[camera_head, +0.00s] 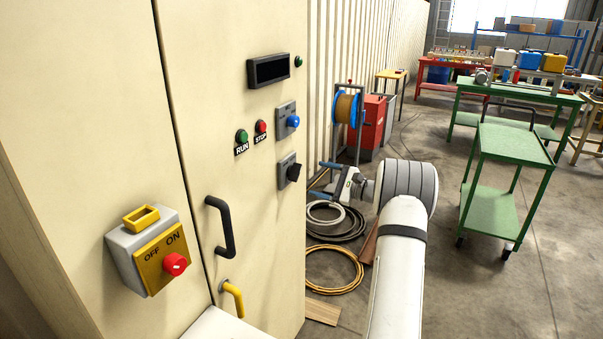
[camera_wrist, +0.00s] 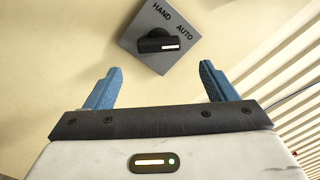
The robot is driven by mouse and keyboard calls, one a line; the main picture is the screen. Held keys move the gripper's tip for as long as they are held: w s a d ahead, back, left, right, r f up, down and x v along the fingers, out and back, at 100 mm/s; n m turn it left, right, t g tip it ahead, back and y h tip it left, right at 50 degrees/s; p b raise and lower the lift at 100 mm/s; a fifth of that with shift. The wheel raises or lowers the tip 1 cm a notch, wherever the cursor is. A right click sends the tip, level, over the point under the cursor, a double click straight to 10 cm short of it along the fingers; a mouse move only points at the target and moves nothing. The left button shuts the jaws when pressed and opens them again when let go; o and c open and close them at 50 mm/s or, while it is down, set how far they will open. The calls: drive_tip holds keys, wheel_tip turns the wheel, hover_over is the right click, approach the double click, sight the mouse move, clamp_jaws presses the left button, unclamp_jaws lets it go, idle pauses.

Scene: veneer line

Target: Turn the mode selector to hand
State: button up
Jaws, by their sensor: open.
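The mode selector is a black knob (camera_wrist: 157,42) on a grey square plate (camera_wrist: 136,36) lettered HAND and AUTO in the wrist view. A white mark sits on the knob's right end, on the side nearer AUTO. In the head view the black knob (camera_head: 293,172) is on the cabinet door, below a blue knob; its lettering is not readable there. My gripper (camera_head: 320,180) is just right of it, apart from it. In the wrist view my gripper (camera_wrist: 158,80) is open and empty, blue fingers spread wide, with the knob above and between them.
The cream cabinet (camera_head: 235,60) also carries the blue knob (camera_head: 292,121), a green RUN button (camera_head: 242,136), a red STOP button (camera_head: 261,127), a black handle (camera_head: 221,228) and a yellow ON/OFF switch box (camera_head: 160,255). Hoses (camera_head: 335,268) lie on the floor. A green cart (camera_head: 513,143) stands right.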

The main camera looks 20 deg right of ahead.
sight(294, 172)
drive_tip(key=p+x, duration=0.2)
drive_tip(key=x, duration=0.5)
drive_tip(key=shift+w+a, duration=0.1)
drive_tip(key=shift+a, duration=0.05)
drive_tip(key=c, duration=0.9)
drive_tip(key=shift+a, duration=0.1)
drive_tip(key=shift+c, duration=0.4)
drive_tip(key=shift+f, duration=0.15)
